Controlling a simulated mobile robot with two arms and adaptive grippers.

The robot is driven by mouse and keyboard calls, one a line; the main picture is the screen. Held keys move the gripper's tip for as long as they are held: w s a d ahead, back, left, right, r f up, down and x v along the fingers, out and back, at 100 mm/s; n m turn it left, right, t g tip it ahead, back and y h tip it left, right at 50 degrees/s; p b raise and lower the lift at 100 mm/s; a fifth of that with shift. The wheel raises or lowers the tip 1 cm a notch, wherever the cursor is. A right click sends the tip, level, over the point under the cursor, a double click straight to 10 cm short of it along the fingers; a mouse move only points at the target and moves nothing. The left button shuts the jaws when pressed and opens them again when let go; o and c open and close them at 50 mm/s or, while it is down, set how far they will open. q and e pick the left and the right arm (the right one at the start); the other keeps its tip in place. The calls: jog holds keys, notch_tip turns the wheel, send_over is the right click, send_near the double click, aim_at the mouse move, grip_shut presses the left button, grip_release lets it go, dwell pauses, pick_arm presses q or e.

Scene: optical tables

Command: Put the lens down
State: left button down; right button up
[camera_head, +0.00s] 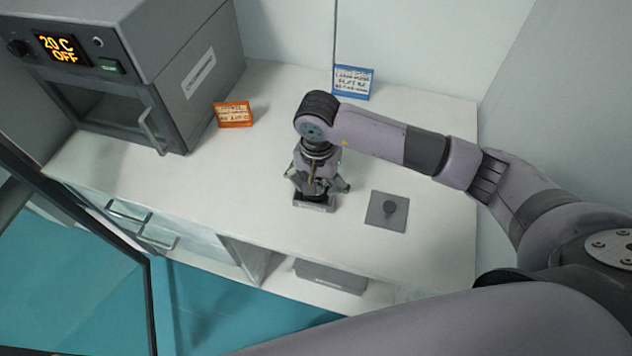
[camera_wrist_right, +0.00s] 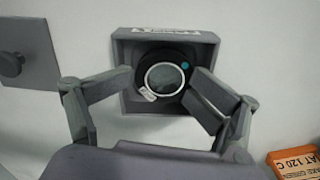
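The lens (camera_wrist_right: 164,78) is a round glass disc in a dark ring with a teal dot and a small white label. In the right wrist view it lies in front of a square grey holder (camera_wrist_right: 128,48); whether it rests in it or hangs just above I cannot tell. My right gripper (camera_wrist_right: 162,84) has a fingertip against each side of the ring. In the head view my right gripper (camera_head: 317,188) points down over the grey holder (camera_head: 315,203) and hides most of the lens. My left gripper is out of view.
A grey plate with a knob (camera_head: 388,209) lies right of the holder. An orange sign (camera_head: 234,115) and a blue sign (camera_head: 353,82) stand farther back. A grey oven (camera_head: 195,75) reading 20 C OFF fills the back left. The white table's front left (camera_head: 190,190) is clear.

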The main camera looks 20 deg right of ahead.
jog(key=shift+r, duration=0.15)
dwell(0.3)
jog(key=shift+w+r+p, duration=0.1)
jog(key=shift+r+p, duration=0.3)
jog(key=shift+p, duration=0.1)
jog(key=shift+r+p, duration=0.45)
jog(key=shift+p, duration=0.1)
notch_tip(320, 180, up, 12)
jog(key=b, duration=0.4)
jog(key=shift+f, duration=0.15)
jog(key=shift+a+f, duration=0.1)
